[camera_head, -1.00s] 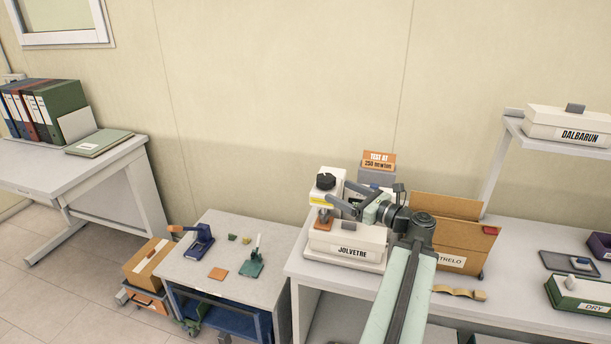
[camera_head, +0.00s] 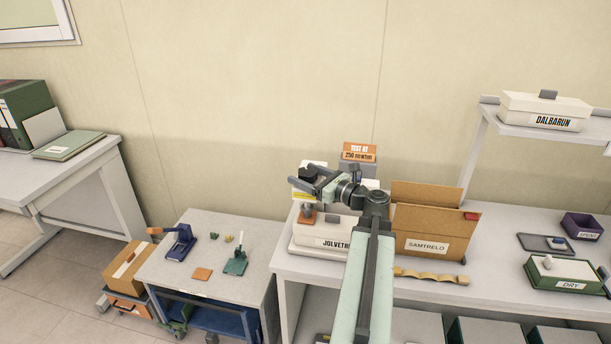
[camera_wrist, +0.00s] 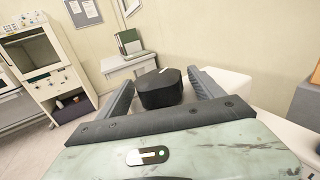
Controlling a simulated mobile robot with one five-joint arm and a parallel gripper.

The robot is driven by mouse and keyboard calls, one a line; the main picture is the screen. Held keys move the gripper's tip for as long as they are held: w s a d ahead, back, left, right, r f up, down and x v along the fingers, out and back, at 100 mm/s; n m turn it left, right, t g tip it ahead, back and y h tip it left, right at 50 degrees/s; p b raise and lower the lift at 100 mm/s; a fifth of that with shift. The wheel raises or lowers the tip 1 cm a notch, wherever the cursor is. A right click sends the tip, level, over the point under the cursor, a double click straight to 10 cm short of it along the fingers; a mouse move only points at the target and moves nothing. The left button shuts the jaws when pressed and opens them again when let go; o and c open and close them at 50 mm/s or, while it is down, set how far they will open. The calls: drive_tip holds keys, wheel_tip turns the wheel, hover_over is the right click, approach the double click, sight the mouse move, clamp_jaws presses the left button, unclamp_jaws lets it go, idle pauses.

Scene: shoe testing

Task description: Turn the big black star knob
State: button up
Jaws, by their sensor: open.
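The big black star knob (camera_head: 309,173) sits on top of the white tester labelled JOLVETRE (camera_head: 338,230), on the right-hand bench. My gripper (camera_head: 303,178) is open at the height of the knob, with its fingers pointing left. In the wrist view the knob (camera_wrist: 160,92) lies between the two spread fingers of my gripper (camera_wrist: 160,77). A gap seems to show on each side, so the fingers do not look closed on it. A pale pointer mark shows on the knob's top. My gripper partly hides the knob and the tester's upper part in the head view.
An orange sign reading 250 newton (camera_head: 359,152) stands behind the tester. An open cardboard box (camera_head: 432,233) stands close to its right. A wavy tan strip (camera_head: 431,275) lies at the bench's front. A lower table (camera_head: 205,290) with small tools stands to the left.

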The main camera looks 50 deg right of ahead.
drive_tip(key=c, duration=1.4)
drive_tip(key=shift+w+d+n+y, duration=0.1)
drive_tip(key=shift+d+n+y, duration=0.15)
drive_tip(key=shift+n+y, duration=0.65)
drive_tip(key=shift+n+g+y, duration=0.3)
drive_tip(key=shift+g+y, duration=0.1)
drive_tip(key=shift+y, duration=0.5)
drive_tip(key=n+g+y, duration=0.1)
drive_tip(key=y, duration=0.1)
drive_tip(key=shift+a+n+y, duration=0.1)
drive_tip(key=shift+n+y, duration=0.2)
drive_tip(key=shift+n, duration=0.1)
drive_tip(key=shift+a+n+y, duration=0.25)
drive_tip(key=shift+n+y, duration=0.05)
drive_tip(key=shift+y, duration=0.2)
drive_tip(key=o, duration=1.4)
